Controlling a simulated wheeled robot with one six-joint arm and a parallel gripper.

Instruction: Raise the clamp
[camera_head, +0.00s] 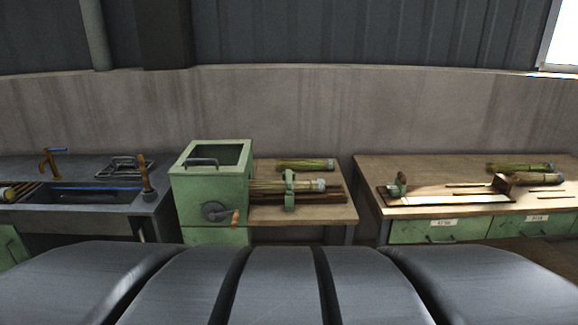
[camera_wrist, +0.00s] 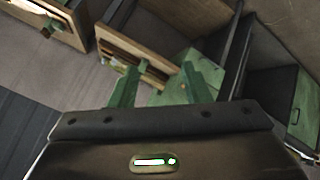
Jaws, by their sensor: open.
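A green upright bracket (camera_head: 289,190), which looks like the clamp, stands on the middle bench. A bundle of straw-coloured broom material (camera_head: 265,186) runs through or behind it; I cannot tell which. To its left is a green box machine (camera_head: 200,182) with a dark opening on top and a crank with a wooden handle (camera_head: 236,217) on its front. My gripper (camera_wrist: 165,66) shows in the wrist view with its two green fingers apart and nothing seen between them. It hangs above the benches, away from the clamp.
Another bundle (camera_head: 303,164) lies at the back of the middle bench (camera_head: 335,212). A dark sink bench (camera_head: 90,205) with tools stands left. A wooden bench (camera_head: 375,173) at right holds a long metal tray (camera_head: 445,200) and more bundles. Gaps of floor separate the benches.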

